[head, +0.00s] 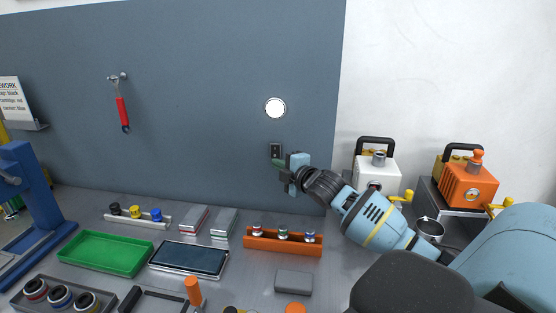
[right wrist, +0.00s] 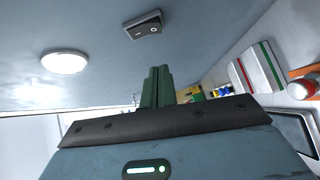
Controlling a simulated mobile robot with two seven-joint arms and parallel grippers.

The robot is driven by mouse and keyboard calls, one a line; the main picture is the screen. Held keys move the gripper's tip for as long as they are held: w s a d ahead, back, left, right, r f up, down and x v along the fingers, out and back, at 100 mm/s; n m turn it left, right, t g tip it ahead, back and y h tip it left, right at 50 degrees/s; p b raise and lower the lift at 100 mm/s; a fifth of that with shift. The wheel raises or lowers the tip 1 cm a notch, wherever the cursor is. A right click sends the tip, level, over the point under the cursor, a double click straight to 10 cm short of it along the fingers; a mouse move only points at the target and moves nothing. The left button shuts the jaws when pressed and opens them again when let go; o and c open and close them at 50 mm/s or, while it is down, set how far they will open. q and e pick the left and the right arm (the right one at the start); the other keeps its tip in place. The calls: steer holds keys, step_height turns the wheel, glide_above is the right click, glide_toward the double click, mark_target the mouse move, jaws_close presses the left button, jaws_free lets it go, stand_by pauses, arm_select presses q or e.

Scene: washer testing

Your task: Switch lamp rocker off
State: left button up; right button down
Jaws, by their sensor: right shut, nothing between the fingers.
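The lamp rocker (head: 275,151) is a small dark switch on the blue-grey wall panel. It also shows in the right wrist view (right wrist: 142,25), with marks on its face. The round white lamp (head: 275,107) above it looks lit; it also shows in the right wrist view (right wrist: 64,62). My right gripper (head: 278,163) is shut and empty, its green fingers together (right wrist: 158,85). Its tips are close to the rocker's lower edge in the head view; in the wrist view they look apart from it. My left gripper is not in view.
Below on the grey bench lie a green tray (head: 75,261), a dark-topped tray (head: 220,270) and an orange rack (head: 262,245) with small parts. A white machine (head: 376,170) and an orange machine (head: 467,185) stand at right. A red-handled tool (head: 122,108) hangs on the panel.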

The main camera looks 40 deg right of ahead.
mark_target(275, 152)
steer(key=shift+w+d+f, duration=0.2)
steer(key=shift+w+d, duration=0.65)
steer(key=shift+w, duration=0.25)
steer(key=shift+w+d+f, duration=0.2)
steer(key=shift+w+d, duration=0.6)
steer(key=shift+w, duration=0.25)
